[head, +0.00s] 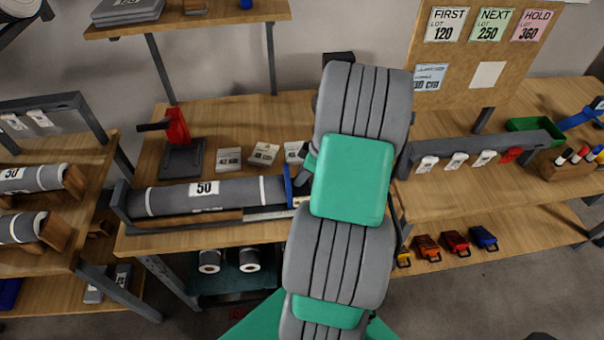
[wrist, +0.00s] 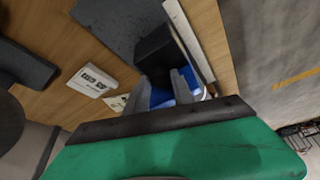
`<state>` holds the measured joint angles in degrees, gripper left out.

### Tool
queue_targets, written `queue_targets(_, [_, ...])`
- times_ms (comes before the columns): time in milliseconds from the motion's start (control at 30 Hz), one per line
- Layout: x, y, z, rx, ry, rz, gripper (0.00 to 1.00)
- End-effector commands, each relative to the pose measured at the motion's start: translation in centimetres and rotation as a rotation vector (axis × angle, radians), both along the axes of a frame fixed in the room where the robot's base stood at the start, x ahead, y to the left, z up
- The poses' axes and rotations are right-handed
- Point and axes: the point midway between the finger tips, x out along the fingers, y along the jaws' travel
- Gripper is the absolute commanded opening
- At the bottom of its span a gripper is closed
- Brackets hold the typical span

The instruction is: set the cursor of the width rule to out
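The width rule (head: 270,214) is a pale strip along the front of the bench, below a grey roll (head: 230,195) labelled 50. Its blue cursor (head: 288,186) stands upright near the roll's right end, and I cannot read which mark it is at. In the wrist view the rule (wrist: 190,38) runs up past a black block (wrist: 164,52). My gripper (wrist: 162,88) is at the blue cursor (wrist: 160,97), its grey fingers apart with blue showing between them and right of them. I cannot tell whether the fingers touch it. In the head view my arm hides most of the gripper.
Several white label cards (head: 264,154) lie behind the roll. A red-handled tool (head: 178,128) stands at the back left. To the right, a grey rail (head: 480,145) carries hanging tags, and a green tray (head: 535,127) sits behind it. Side racks with rolls stand at the left.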

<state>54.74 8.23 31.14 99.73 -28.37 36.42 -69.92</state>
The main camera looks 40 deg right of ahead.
Motion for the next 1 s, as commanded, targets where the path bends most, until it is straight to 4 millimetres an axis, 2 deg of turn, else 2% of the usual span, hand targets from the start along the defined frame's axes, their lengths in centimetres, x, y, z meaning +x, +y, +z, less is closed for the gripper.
queue_targets(33, [0.00, 0.00, 0.01, 0.000, 0.000, 0.000, 0.24])
queue_targets(333, [-0.01, 0.01, 0.04, 0.000, 0.000, 0.000, 0.00])
queue_targets(1000, [0.01, -0.01, 0.08, 0.000, 0.000, 0.000, 0.00])
